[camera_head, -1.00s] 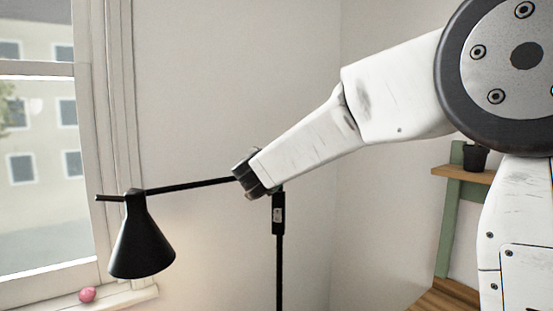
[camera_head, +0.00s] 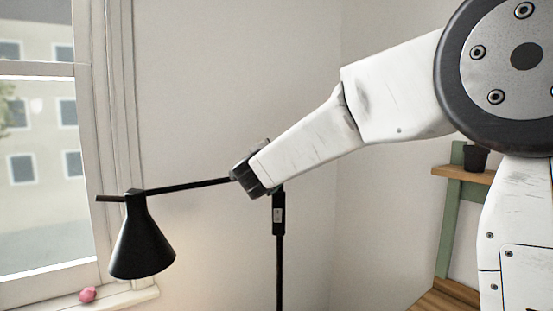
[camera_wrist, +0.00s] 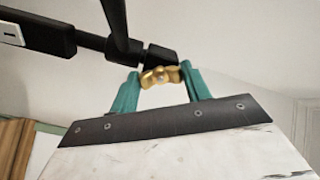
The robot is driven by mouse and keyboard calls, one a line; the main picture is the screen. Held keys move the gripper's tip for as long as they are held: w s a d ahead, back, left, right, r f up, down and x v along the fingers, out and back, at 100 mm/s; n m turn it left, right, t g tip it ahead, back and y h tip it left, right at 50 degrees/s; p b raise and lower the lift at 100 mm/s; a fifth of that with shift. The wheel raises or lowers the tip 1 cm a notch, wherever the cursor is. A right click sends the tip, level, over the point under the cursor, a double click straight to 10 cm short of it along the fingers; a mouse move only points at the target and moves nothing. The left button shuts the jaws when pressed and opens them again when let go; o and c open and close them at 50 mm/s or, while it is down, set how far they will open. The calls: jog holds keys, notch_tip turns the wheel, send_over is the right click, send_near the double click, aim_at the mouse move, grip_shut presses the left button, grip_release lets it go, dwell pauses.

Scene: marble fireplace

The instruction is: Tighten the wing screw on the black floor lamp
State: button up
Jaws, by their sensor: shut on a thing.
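The black floor lamp (camera_head: 143,240) has a cone shade hanging at the left in the head view, near the window. Its thin arm runs right to the top of the upright pole (camera_head: 279,250). In the wrist view the lamp's black joint (camera_wrist: 158,58) lies just beyond the fingers. The brass wing screw (camera_wrist: 160,77) sits at this joint. My gripper (camera_wrist: 158,78) has teal fingers, shut on the wing screw from both sides. In the head view the fingers and the screw are hidden behind my wrist at the lamp joint.
A window (camera_head: 40,150) stands at the left, with a small pink object (camera_head: 87,294) on its sill. At the right a green and wood shelf (camera_head: 462,178) holds a dark pot (camera_head: 475,157). Bare wall lies behind the lamp.

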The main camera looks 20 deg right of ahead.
jog(key=m, duration=0.6)
dwell(0.6)
jog(key=o, duration=1)
jog(key=shift+a, duration=0.1)
jog(key=v, duration=0.7)
jog(key=shift+s+a, duration=0.15)
jog(key=shift+s, duration=0.2)
